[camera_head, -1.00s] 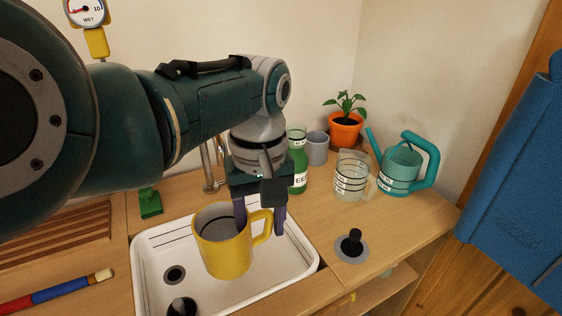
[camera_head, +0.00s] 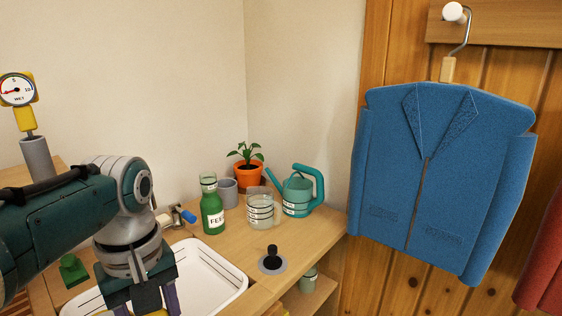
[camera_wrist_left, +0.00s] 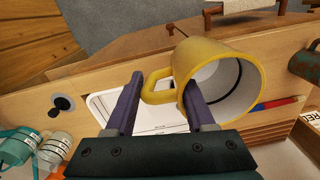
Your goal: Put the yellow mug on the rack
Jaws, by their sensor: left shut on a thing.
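The yellow mug (camera_wrist_left: 212,62) is in my left gripper (camera_wrist_left: 162,80) in the left wrist view. It is tilted, with its open mouth facing the camera. The handle lies between the two fingers and one finger reaches inside the rim. A slatted wooden rack (camera_wrist_left: 268,130) shows partly behind the mug in the wrist view. My right gripper is not in view.
A green bottle (camera_head: 212,208), glass jug (camera_head: 262,208), teal watering can (camera_head: 298,193) and potted plant (camera_head: 248,175) crowd the counter's back. A black-knobbed plug (camera_head: 272,258) is right of the sink. A blue jacket (camera_head: 435,180) hangs at right. A brown pegged bar (camera_wrist_left: 165,35) shows in the wrist view.

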